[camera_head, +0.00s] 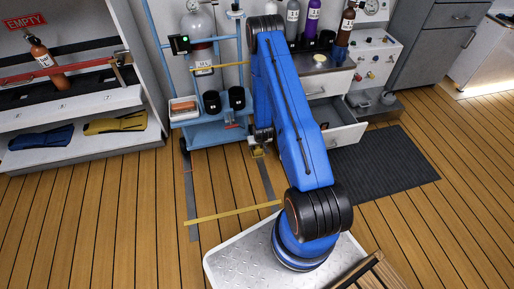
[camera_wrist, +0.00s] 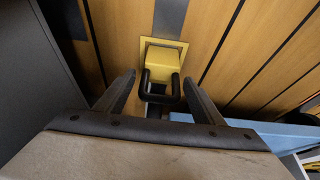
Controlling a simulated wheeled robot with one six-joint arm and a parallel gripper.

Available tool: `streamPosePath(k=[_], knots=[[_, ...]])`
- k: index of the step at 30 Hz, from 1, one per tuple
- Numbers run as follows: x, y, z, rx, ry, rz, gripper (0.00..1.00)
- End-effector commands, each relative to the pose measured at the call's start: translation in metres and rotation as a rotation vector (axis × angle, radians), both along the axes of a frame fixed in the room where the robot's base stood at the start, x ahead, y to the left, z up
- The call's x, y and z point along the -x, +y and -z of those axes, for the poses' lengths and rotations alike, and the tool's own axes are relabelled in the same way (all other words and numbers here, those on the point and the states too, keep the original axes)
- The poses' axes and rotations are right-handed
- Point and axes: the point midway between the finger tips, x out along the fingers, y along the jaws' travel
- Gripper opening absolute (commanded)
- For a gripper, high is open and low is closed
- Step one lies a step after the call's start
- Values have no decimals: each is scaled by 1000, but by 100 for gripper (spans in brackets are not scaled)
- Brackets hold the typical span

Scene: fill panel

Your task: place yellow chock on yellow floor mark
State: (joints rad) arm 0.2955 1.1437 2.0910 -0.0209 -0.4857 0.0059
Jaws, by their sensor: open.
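The yellow chock (camera_wrist: 163,57) has a black loop handle (camera_wrist: 160,98) and sits on the floor within the yellow floor mark (camera_wrist: 144,42), whose edge shows around its far side. My gripper (camera_wrist: 159,77) is open, with one finger on each side of the handle and a gap to both. In the head view my gripper (camera_head: 263,136) hangs low beside the blue cart, with the chock (camera_head: 258,152) just below it. The near side of the mark is hidden by the chock and handle.
The blue cart (camera_head: 207,131) with a gas cylinder stands left of my arm. An open drawer (camera_head: 343,135) is to the right, above a dark mat (camera_head: 385,165). Grey strips and a yellow strip (camera_head: 232,214) lie on the plank floor. Open floor lies at left.

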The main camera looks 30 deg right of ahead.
Motion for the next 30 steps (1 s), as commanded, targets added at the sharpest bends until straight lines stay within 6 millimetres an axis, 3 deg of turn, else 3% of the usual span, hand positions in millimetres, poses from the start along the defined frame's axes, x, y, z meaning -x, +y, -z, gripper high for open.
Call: streamPosePath(k=[12,23,26,30], knots=[[25,7,-65,1,-2,0,62],[33,10,-91,1,-1,-2,62],[28,12,-109,2,-5,-7,62],[17,18,-154,5,-9,-22,62]])
